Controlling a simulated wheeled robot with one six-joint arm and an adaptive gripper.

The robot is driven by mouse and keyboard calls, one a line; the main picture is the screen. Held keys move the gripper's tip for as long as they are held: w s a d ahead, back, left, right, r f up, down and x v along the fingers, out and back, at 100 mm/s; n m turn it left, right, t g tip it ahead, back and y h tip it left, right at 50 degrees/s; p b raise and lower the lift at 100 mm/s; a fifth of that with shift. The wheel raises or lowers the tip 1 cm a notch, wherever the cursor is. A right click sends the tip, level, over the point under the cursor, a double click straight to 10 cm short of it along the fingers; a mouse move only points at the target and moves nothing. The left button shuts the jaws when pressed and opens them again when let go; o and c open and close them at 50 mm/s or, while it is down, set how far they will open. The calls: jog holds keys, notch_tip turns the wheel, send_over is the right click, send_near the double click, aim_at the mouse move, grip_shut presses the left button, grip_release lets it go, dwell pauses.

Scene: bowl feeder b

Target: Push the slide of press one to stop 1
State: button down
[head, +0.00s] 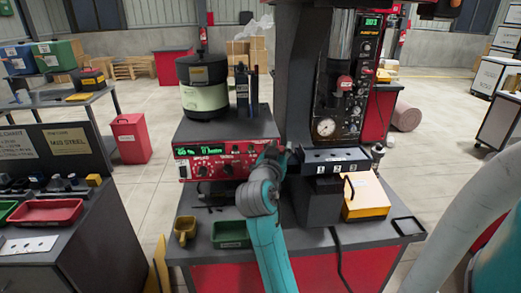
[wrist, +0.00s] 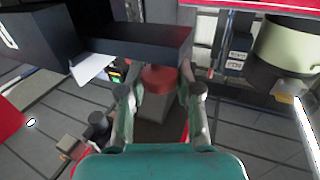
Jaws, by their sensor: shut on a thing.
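Press one, a tall dark machine (head: 298,75), stands on the bench. A dark block marked 1, 2 and 3 (head: 335,164) sits at its base. My gripper (head: 274,154) is at the left end of this block, reached from the front by my teal arm. In the wrist view, its two fingers stand on either side of a red round knob (wrist: 158,78) with a grey body, and they are shut on it. A dark block (wrist: 140,47) lies just beyond the knob. The slide's position against the stop marks is hidden by my gripper and the block.
A red control box (head: 222,160) with a green display and a bowl feeder (head: 202,85) stand left of my gripper. A yellow box (head: 366,196) is at the right. A green tray (head: 231,234) and a yellow scoop (head: 185,229) lie at the bench front.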

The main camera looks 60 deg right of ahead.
jog(key=shift+s+d, duration=0.7)
jog(key=shift+s, duration=0.2)
jog(key=c, duration=0.8)
grip_release()
jog(key=shift+o, duration=0.2)
jog(key=v, duration=1.2)
jog(key=shift+f, duration=0.1)
